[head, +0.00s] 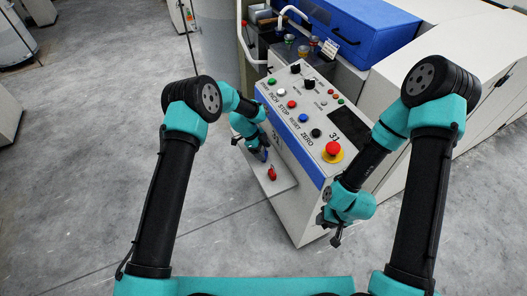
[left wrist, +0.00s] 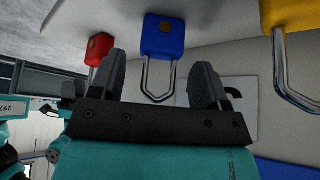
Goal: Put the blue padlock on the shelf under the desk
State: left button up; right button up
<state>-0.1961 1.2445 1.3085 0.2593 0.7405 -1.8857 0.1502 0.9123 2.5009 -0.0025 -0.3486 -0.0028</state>
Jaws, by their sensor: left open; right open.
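The blue padlock (left wrist: 163,37) is in the left wrist view, its steel shackle between the two spread fingers of my left gripper (left wrist: 160,82). The fingers stand apart from it on both sides. In the head view my left gripper (head: 257,148) is low at the front of the control desk (head: 283,190), above the pale shelf (head: 285,186), and largely hides the padlock. A red padlock (head: 272,174) shows just right of this gripper. My right gripper (head: 330,229) is open and empty beside the desk's right front corner.
In the left wrist view the red padlock (left wrist: 94,48) is left of the blue one and a yellow padlock (left wrist: 293,15) is right. The desk top carries buttons and a red emergency stop (head: 333,149). Open concrete floor (head: 90,130) lies left.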

pick_arm(q)
jog(key=v, duration=1.1)
jog(key=shift+r, duration=0.15)
jog(key=shift+a, duration=0.2)
jog(key=s+a+f+n+t+y, duration=0.1)
jog(key=s+a+f+n, duration=0.45)
jog(key=s, duration=0.25)
jog(key=s+a+f+n+t, duration=0.1)
jog(key=s+a+f+n, duration=0.4)
jog(key=s+n, duration=0.25)
jog(key=s+a+n, duration=0.3)
jog(key=s+n, duration=0.2)
jog(key=s, duration=0.4)
jog(key=s+a+n, duration=0.3)
jog(key=s+n, duration=0.2)
jog(key=s, duration=0.4)
jog(key=shift+f+n+t+y, duration=0.25)
jog(key=shift+n+t+y, duration=0.05)
jog(key=shift+t+y, duration=0.1)
jog(key=shift+a, duration=0.1)
